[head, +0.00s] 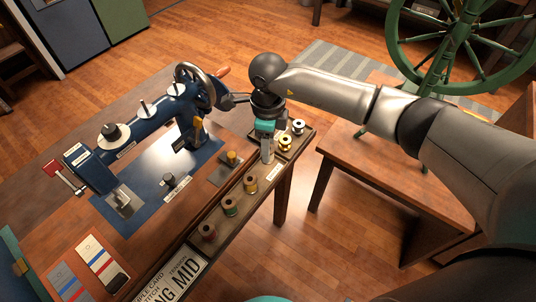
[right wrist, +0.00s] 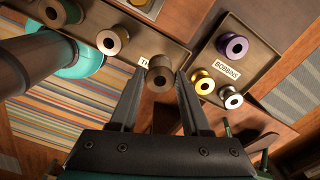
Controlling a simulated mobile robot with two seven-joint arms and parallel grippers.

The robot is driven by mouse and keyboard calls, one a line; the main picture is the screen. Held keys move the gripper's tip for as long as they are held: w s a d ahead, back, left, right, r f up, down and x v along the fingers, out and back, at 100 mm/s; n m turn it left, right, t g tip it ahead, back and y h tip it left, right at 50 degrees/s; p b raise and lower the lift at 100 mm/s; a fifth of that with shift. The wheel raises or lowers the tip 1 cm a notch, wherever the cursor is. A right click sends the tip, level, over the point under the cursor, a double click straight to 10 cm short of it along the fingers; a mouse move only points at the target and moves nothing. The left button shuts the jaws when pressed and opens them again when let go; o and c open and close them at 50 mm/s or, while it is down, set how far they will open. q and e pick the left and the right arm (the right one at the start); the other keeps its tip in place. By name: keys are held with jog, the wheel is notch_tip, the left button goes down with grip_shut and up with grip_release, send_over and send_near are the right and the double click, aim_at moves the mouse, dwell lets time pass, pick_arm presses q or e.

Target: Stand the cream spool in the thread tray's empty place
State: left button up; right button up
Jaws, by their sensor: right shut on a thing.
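My right gripper (head: 267,158) is over the far end of the thread tray (head: 222,222). In the right wrist view its fingers (right wrist: 159,78) are shut on a spool (right wrist: 161,74), taken as the cream spool. Only its brownish, shaded end shows clearly. It is at the tray's label; I cannot tell whether it touches the tray floor. The tray also holds a red spool (head: 208,232), a green spool (head: 230,206) and a gold-brown spool (head: 250,184) in a row. The gripper hides the tray's far end in the head view. My left gripper is not in view.
A bobbin tray with purple, yellow (right wrist: 203,83) and silver (right wrist: 231,98) bobbins adjoins the far end. A blue sewing machine (head: 150,118) stands left of my gripper. A yellow-topped piece (head: 233,158) sits on a dark plate close beside the thread tray. A card (head: 170,278) lies at the near end.

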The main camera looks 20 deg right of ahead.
notch_tip(320, 180, down, 3)
jog(key=shift+s+b, duration=0.1)
jog(key=shift+b, duration=0.25)
jog(key=shift+f, duration=0.35)
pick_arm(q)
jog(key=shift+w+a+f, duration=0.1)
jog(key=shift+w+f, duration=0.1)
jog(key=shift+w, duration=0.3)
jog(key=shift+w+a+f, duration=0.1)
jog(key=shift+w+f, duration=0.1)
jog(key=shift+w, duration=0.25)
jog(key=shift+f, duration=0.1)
pick_arm(e)
jog(key=o, duration=0.4)
jog(key=shift+f, duration=0.15)
jog(key=o, duration=0.5)
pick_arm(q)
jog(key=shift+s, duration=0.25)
